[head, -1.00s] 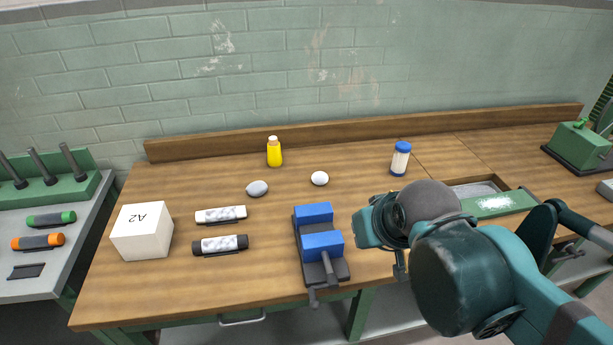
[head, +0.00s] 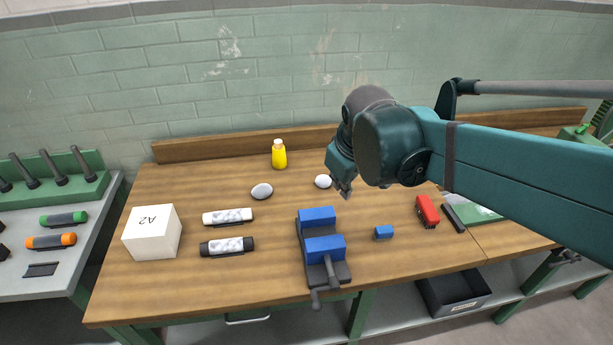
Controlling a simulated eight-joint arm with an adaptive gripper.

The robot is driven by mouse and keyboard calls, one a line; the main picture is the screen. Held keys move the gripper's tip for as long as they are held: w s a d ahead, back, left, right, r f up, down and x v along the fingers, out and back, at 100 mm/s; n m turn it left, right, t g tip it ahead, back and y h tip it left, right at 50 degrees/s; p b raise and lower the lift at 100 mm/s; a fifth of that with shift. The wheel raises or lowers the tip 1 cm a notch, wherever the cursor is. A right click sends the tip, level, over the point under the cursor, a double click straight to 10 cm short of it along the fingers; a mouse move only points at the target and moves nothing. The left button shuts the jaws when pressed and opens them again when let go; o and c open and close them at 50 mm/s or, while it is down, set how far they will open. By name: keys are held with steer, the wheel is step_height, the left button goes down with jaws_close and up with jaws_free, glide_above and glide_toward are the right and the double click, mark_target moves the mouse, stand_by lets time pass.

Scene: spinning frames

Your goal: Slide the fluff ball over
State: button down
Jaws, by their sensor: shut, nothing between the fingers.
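Two small fluff balls lie on the wooden bench in the head view: a grey-white one (head: 262,191) left of centre and a whiter one (head: 323,181) to its right. I cannot tell which of them the task means. My gripper (head: 344,189) is shut and empty, pointing down just right of the whiter ball. It looks close to that ball, but I cannot tell whether they touch. The fingertips are small and partly hidden by the gripper's body.
A blue vise (head: 322,248) stands in front of the balls. A yellow bottle (head: 279,155) stands behind them. White (head: 228,216) and black (head: 228,246) rolls and a white A2 box (head: 152,232) are left. A blue block (head: 384,232) and red stapler (head: 427,211) lie right.

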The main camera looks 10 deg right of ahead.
steer(key=w+a+n+g+p, duration=0.2)
steer(key=w+n+p, duration=0.1)
steer(key=w, duration=0.6)
steer(key=n+g+h+p, duration=0.2)
steer(key=n+g+p, duration=0.1)
steer(key=n+p, duration=0.5)
glide_above(300, 187)
steer(key=a+b, duration=0.1)
steer(key=a, duration=0.3)
step_height(300, 187, down, 11)
steer(key=n, duration=0.1)
steer(key=shift+f, duration=0.2)
steer(key=shift+w+d+f, duration=0.1)
steer(key=shift+f, duration=0.05)
steer(key=x, duration=1)
steer(key=shift+w+d, duration=0.1)
steer(key=shift+d, duration=1.95)
